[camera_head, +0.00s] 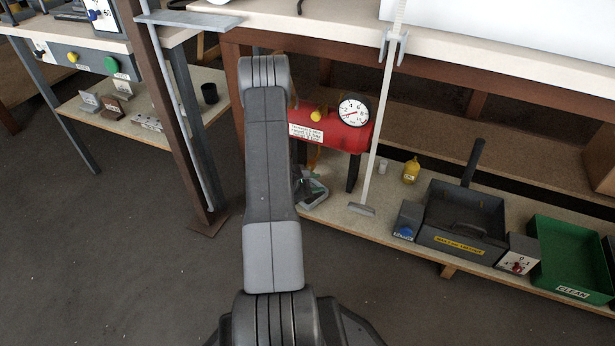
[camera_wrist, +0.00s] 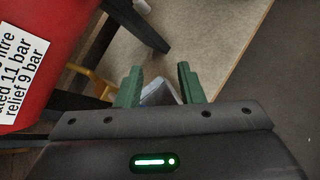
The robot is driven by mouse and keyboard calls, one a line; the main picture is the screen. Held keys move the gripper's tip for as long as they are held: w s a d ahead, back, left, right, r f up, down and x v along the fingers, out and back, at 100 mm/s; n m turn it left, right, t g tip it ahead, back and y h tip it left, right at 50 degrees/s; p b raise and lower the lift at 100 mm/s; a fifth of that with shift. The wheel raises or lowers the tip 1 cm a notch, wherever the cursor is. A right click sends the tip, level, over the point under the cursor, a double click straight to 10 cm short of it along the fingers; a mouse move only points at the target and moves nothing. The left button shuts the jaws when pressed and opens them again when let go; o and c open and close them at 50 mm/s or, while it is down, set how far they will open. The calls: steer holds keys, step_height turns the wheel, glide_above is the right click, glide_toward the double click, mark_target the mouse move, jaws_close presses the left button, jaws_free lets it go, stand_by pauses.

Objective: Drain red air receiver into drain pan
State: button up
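The red air receiver (camera_head: 339,132) stands on dark legs on the lower shelf, with a white label, a round dial gauge (camera_head: 354,110) and a yellow knob (camera_head: 318,115). In the wrist view its red side and label (camera_wrist: 22,75) fill the upper left. My gripper (camera_wrist: 159,72) has two green fingers standing apart, below and right of the receiver. A yellow part (camera_wrist: 98,84) shows under the receiver, left of the fingers. A grey object (camera_wrist: 160,93), possibly the drain pan, shows partly between the fingers; I cannot tell whether they touch it. My arm hides much of this area in the head view.
A yellow bottle (camera_head: 411,170) and a white cup stand right of the receiver. A dark machine (camera_head: 462,222) and a green bin (camera_head: 571,259) are further right.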

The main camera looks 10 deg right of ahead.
steer(key=w+a+r+m+g+y, duration=0.1)
steer(key=w+a+r+m+y, duration=0.2)
steer(key=m, duration=0.9)
steer(key=w+a+r+m+g+y, duration=0.15)
steer(key=r+m+y, duration=0.25)
steer(key=m, duration=0.7)
steer(key=shift+t, duration=0.45)
steer(key=b+x, duration=0.1)
steer(key=x, duration=0.3)
steer(key=b+x, duration=0.2)
steer(key=x, duration=0.3)
steer(key=a+b+x, duration=0.1)
steer(key=x, duration=0.3)
steer(key=shift+w+d+f, duration=0.1)
steer(key=shift+w+f, duration=0.15)
steer(key=shift+f, duration=0.25)
jaws_close()
